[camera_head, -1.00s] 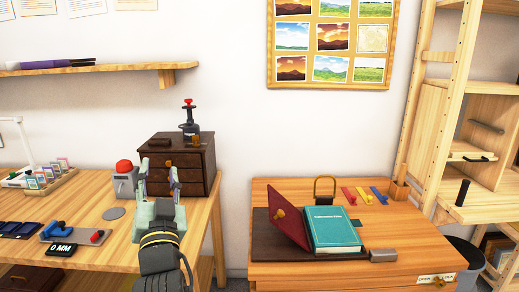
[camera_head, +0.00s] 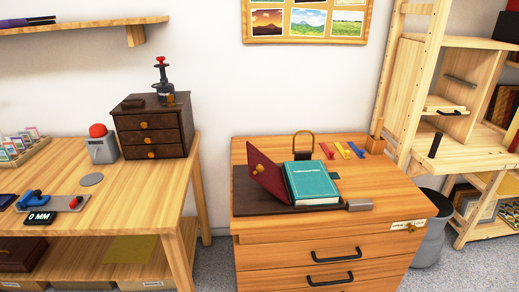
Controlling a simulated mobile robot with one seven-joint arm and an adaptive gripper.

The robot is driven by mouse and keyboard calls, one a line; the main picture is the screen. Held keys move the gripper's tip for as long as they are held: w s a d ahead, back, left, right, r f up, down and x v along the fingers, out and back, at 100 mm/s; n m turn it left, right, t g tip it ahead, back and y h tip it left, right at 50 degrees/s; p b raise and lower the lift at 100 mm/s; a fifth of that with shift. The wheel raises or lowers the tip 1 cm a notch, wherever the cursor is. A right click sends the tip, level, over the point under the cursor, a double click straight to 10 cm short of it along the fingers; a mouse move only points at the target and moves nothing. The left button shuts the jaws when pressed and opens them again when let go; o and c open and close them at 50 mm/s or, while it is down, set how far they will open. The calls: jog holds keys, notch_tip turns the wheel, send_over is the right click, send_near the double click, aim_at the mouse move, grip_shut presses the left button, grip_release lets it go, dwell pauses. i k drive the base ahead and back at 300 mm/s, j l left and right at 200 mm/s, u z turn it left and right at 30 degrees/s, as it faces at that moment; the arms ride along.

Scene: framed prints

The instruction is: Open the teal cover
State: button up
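The teal book with the teal cover (camera_head: 312,182) lies on a dark mat (camera_head: 247,199) on top of the wooden drawer cabinet. Its teal cover is closed and faces up, with small pale lettering. A dark red cover (camera_head: 267,174) with a round brass knob stands tilted open along the left side of the teal book. My gripper is out of the picture in the current head view.
A brass loop (camera_head: 303,143) stands behind the book, with red, yellow and blue strips (camera_head: 343,151) to its right. A grey block (camera_head: 359,205) sits at the mat's right end. A workbench (camera_head: 120,190) with a dark drawer box (camera_head: 152,128) is left, shelving (camera_head: 455,90) right.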

aim_at(308, 179)
jog(key=l+u, duration=0.1)
jog(key=l, duration=0.5)
jog(key=l+u, duration=0.1)
jog(key=l, duration=0.5)
jog(key=k+l+u, duration=0.1)
jog(key=l, duration=0.45)
jog(key=k+l+u, duration=0.1)
jog(key=l, duration=0.5)
jog(key=k+l+u, duration=0.1)
jog(key=l, duration=0.45)
jog(key=i+l+z, duration=0.2)
jog(key=i+z, duration=0.25)
jog(key=i, duration=0.15)
